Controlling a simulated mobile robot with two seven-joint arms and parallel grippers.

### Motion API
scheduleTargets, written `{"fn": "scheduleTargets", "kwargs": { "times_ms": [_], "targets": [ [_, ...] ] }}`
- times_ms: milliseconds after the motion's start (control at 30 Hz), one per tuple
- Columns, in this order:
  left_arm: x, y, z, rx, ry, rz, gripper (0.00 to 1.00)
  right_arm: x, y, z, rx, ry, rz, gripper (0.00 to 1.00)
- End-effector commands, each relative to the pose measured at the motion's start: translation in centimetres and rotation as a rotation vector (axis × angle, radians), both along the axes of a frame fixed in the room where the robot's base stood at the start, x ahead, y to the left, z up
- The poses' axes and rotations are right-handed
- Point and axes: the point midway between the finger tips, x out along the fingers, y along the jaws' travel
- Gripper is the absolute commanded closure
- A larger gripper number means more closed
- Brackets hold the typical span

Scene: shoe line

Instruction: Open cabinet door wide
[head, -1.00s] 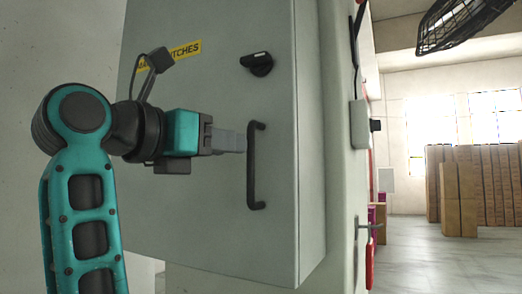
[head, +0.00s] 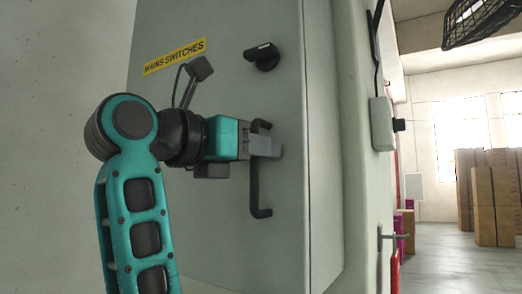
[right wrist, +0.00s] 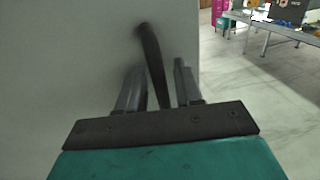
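The grey cabinet door (head: 215,95) bears a yellow "MAINS SWITCHES" label (head: 175,57) and a black rotary switch (head: 262,56). No gap shows along its right edge, so it looks closed. A black vertical bar handle (head: 256,190) is fixed near that edge. My right gripper (head: 268,146) is at the upper part of the handle, coming from the left. In the right wrist view the handle (right wrist: 153,62) runs between the two fingers (right wrist: 158,80). The fingers stand apart, with a gap visible on the handle's right side. My left gripper is out of view.
A pale wall post with a small grey box (head: 382,124) stands right of the cabinet. Stacked brown cartons (head: 490,195) stand far right on open floor. A work table (right wrist: 275,25) shows at the back of the right wrist view.

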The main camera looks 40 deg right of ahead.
Motion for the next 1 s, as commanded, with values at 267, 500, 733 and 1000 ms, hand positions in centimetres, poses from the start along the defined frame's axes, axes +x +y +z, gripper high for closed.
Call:
{"fn": "scheduleTargets", "kwargs": {
  "times_ms": [267,500,733,1000],
  "targets": [
    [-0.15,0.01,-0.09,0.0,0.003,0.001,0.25,0.0,0.01,0.02,0.0,0.0,0.0,0.65],
    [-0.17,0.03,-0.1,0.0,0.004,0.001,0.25,0.0,0.0,0.01,0.0,0.0,0.0,0.87],
    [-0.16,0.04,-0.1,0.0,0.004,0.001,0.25,0.0,0.01,0.01,0.0,0.0,0.0,1.0],
    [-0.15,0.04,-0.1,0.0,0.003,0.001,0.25,0.0,0.01,0.0,0.0,0.0,0.0,1.0]
  ]
}}
